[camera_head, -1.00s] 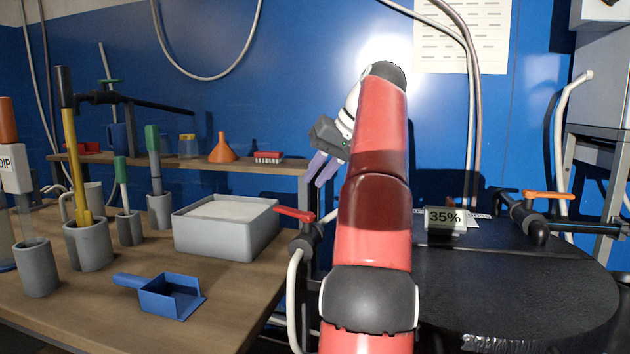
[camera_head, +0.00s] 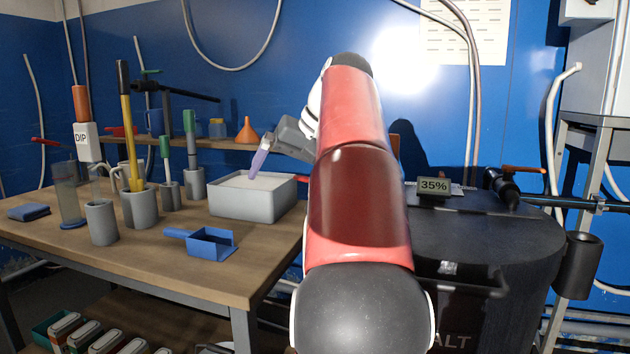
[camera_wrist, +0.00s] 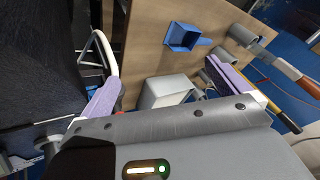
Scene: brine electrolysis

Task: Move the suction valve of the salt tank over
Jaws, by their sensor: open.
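The black salt tank (camera_head: 480,240) stands at the right, with a partly hidden label ending in "ALT". A valve with an orange handle (camera_head: 525,169) sits at its back right on a dark pipe. The tip of a red valve handle (camera_head: 302,179) shows beside the grey box; my arm hides the rest. I cannot tell which one is the suction valve. My gripper (camera_head: 258,168) is open and empty, with a purple finger in front of or over the grey box. In the wrist view, my gripper's (camera_wrist: 163,73) purple fingers are wide apart, the left one near a white hose (camera_wrist: 106,50).
The wooden bench (camera_head: 170,265) at the left holds a grey box (camera_head: 255,207) of pale material, a blue scoop (camera_head: 211,243) and several grey cups with tools. A 35% display (camera_head: 433,187) stands on the tank. A dark holder (camera_head: 578,265) is on the tank's right.

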